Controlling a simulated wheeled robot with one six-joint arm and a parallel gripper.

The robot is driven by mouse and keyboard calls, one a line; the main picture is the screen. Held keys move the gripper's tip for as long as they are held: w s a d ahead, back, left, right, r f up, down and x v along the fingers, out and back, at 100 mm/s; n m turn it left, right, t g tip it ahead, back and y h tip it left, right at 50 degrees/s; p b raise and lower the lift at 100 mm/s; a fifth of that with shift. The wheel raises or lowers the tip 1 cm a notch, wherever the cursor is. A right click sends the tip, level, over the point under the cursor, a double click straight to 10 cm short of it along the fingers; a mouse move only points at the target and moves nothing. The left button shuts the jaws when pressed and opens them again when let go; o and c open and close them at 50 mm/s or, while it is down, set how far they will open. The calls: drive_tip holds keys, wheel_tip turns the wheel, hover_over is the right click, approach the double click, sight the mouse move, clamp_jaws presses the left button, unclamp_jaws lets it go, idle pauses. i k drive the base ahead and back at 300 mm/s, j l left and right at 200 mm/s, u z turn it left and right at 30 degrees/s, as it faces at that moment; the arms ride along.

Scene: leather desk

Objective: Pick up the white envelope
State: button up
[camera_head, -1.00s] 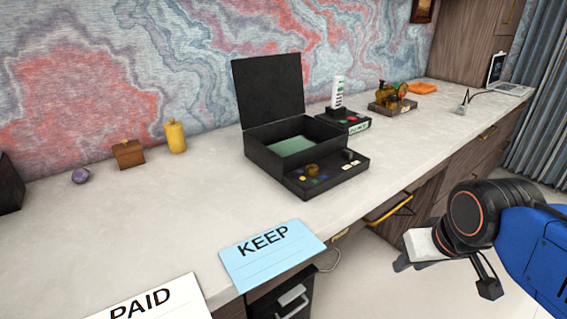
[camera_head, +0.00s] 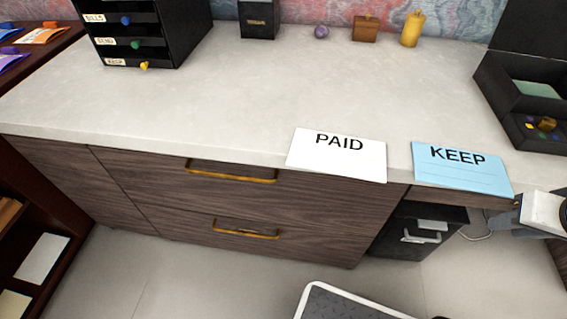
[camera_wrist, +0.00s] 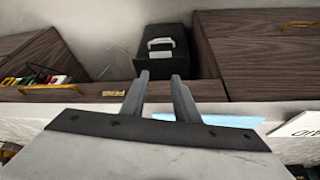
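A white envelope-like sheet marked PAID (camera_head: 337,163) lies flat at the desk's front edge in the head view. Its corner shows at the right edge of the wrist view (camera_wrist: 298,124), upside down. My gripper (camera_wrist: 160,76) is open and empty in the wrist view, its two fingers apart. It points over the desk's front edge, with the white sheet off to one side. In the head view only part of the gripper's end shows at the right edge, right of the blue sheet.
A blue KEEP sheet (camera_head: 462,171) lies right of the white one. A black labelled organizer (camera_head: 180,30) stands back left, an open black box (camera_head: 492,85) at right. A small black cabinet (camera_head: 415,237) is below. The desk's middle (camera_head: 250,95) is clear.

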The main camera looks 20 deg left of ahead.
sight(353, 157)
drive_tip(key=l+u, duration=0.1)
drive_tip(key=u, duration=0.85)
drive_tip(key=k+j, duration=0.05)
